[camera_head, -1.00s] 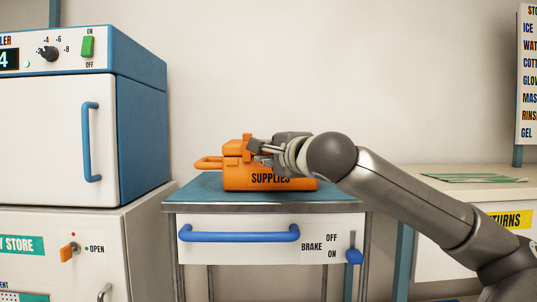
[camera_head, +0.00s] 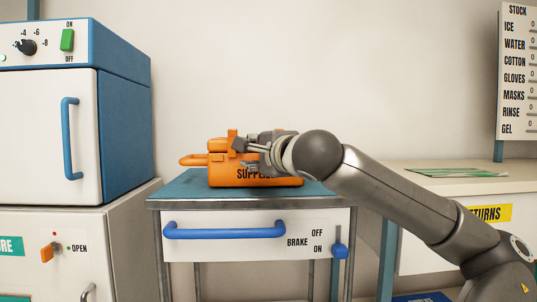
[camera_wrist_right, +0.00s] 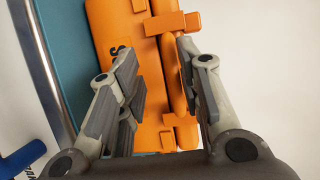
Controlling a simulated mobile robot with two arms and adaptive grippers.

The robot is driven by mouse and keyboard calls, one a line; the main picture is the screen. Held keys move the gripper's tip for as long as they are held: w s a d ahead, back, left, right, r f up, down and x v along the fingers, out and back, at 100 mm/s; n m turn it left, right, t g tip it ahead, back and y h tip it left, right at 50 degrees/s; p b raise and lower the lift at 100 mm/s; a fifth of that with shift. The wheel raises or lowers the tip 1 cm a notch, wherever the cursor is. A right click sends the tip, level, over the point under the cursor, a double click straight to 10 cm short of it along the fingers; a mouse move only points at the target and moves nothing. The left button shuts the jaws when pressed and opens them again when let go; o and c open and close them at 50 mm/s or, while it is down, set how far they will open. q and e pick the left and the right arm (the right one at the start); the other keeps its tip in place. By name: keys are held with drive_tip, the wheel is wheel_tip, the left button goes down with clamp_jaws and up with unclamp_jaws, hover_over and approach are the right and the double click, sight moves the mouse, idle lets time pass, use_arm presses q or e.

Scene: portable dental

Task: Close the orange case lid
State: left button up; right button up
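The orange case (camera_head: 225,175), marked SUPPLIES, stands on the blue-topped cart, with its handle to the left. Its orange lid (camera_head: 220,146) looks low over the body, but my right gripper hides much of it and I cannot tell whether it is fully shut. My right gripper (camera_head: 245,154) is at the front of the case, its fingers spread. In the right wrist view the case (camera_wrist_right: 108,30) fills the space between and beyond the fingers (camera_wrist_right: 157,62). The right-hand finger is close to an orange edge; contact is unclear. My left gripper is not in view.
The cart top (camera_head: 180,187) has free room left of the case. A blue drawer handle (camera_head: 225,231) and brake lever (camera_head: 340,251) are on its front. A blue-and-white cabinet (camera_head: 125,130) stands left, a counter (camera_head: 415,180) right.

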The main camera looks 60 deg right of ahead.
drive_tip(key=v, duration=1.1)
drive_tip(key=shift+s, duration=0.15)
drive_tip(key=shift+f, duration=0.1)
